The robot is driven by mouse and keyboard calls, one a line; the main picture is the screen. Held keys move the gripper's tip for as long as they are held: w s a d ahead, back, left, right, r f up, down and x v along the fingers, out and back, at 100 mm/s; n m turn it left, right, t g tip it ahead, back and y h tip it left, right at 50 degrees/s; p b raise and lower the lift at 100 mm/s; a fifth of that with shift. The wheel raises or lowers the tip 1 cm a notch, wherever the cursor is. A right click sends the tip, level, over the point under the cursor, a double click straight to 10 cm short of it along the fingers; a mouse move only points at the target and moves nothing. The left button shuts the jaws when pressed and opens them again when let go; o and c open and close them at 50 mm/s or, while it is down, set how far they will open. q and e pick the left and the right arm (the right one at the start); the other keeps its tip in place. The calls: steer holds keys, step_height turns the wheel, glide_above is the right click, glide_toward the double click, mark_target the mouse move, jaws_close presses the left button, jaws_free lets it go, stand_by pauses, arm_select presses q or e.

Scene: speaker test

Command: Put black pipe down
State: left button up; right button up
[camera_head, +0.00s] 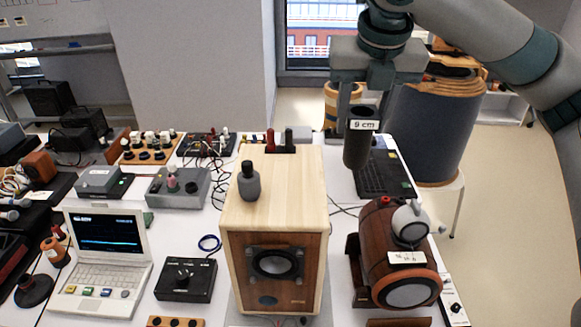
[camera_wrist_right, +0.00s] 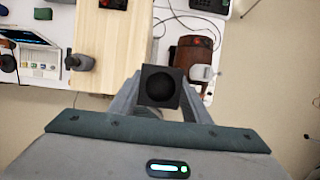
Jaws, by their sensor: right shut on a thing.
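The black pipe (camera_head: 357,147) hangs upright in my right gripper (camera_head: 362,100), with a white "9 cm" label near its top. In the head view it is in the air, to the right of the wooden speaker box and above the level of the brown cylindrical speaker. In the right wrist view the pipe (camera_wrist_right: 159,87) shows end-on as a dark square with a round opening, between the two fingers of the right gripper (camera_wrist_right: 160,98). The right gripper is shut on it. My left gripper is in neither view.
A light wooden speaker box (camera_head: 274,195) stands mid-table with a dark grey bottle-shaped object (camera_head: 249,182) on top. A brown cylindrical speaker (camera_head: 385,250) lies to its right. A black laptop (camera_head: 384,177) is behind the pipe. A white laptop (camera_head: 100,262) and control boxes fill the left.

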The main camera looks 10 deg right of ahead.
steer(key=w+a+f+p, duration=0.4)
steer(key=w+a+f, duration=0.1)
steer(key=a, duration=0.4)
steer(key=shift+a+f, duration=0.2)
steer(key=shift+f, duration=0.45)
step_height(320, 180, down, 4)
steer(key=shift+p, duration=0.95)
steer(key=o, duration=1)
steer(key=shift+o, duration=0.2)
steer(key=shift+r, duration=0.1)
